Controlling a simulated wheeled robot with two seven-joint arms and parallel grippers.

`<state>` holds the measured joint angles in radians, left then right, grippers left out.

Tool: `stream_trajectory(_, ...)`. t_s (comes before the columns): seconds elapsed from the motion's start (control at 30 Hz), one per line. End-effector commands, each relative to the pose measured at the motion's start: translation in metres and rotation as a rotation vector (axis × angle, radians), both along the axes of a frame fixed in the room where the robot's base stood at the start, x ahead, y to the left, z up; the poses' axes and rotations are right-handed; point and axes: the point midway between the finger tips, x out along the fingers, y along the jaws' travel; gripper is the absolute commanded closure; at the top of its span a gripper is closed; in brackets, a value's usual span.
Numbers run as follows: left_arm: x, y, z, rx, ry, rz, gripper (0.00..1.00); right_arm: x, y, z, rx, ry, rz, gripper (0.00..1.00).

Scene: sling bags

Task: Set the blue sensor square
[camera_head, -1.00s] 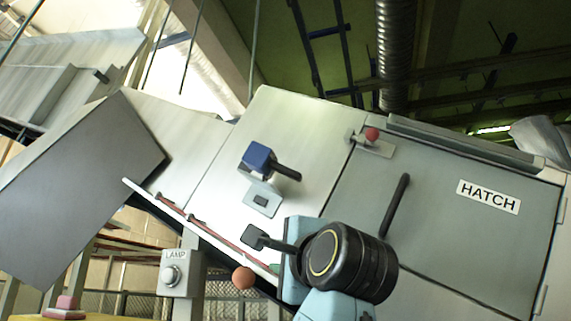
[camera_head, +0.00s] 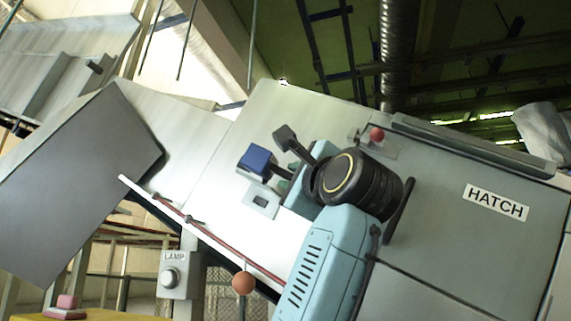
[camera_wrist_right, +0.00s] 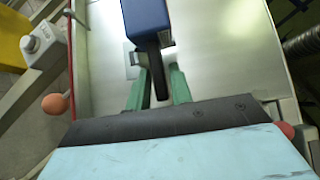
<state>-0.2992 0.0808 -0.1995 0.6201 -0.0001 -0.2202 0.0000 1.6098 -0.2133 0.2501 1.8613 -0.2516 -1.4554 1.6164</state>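The blue sensor (camera_head: 257,160) is a blue box with a black handle on the sloped metal panel (camera_head: 225,180). A small pale plate (camera_head: 261,202) with a dark square lies just below it. In the right wrist view the sensor (camera_wrist_right: 147,18) is at the top, its black handle (camera_wrist_right: 158,80) pointing toward me. My right gripper (camera_wrist_right: 160,85) has its two green fingers on either side of the handle, with a gap visible. In the head view the right gripper (camera_head: 281,184) is beside the sensor, partly hidden by my own wrist. My left gripper is out of view.
A hatch door with the label HATCH (camera_head: 497,203), a long dark handle (camera_head: 399,211) and a red knob (camera_head: 377,134) is on the right. A red rail (camera_head: 205,232) and orange ball (camera_head: 243,283) line the panel's lower edge. A lamp box (camera_head: 174,283) stands below left.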

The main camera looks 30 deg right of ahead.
Motion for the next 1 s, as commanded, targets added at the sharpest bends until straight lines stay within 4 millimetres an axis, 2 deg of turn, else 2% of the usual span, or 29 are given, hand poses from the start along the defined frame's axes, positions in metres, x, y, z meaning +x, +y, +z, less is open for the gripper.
stream_trajectory(0.03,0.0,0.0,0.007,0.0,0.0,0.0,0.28,0.009,-0.001,0.005,-0.001,0.004,0.0,0.78)
stream_trajectory(0.2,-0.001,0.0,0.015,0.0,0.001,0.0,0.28,0.026,-0.004,0.011,-0.001,0.003,0.0,0.78)
stream_trajectory(0.57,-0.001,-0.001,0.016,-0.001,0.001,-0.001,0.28,0.032,-0.005,0.011,0.0,0.001,0.0,0.78)
stream_trajectory(0.6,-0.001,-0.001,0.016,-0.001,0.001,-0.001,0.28,0.032,-0.005,0.011,0.0,0.001,0.0,0.8)
stream_trajectory(0.77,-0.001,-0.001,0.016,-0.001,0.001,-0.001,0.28,0.032,-0.005,0.011,0.0,0.001,0.001,1.0)
stream_trajectory(1.0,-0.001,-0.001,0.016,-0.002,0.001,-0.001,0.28,0.032,-0.004,0.011,0.0,0.002,0.001,1.0)
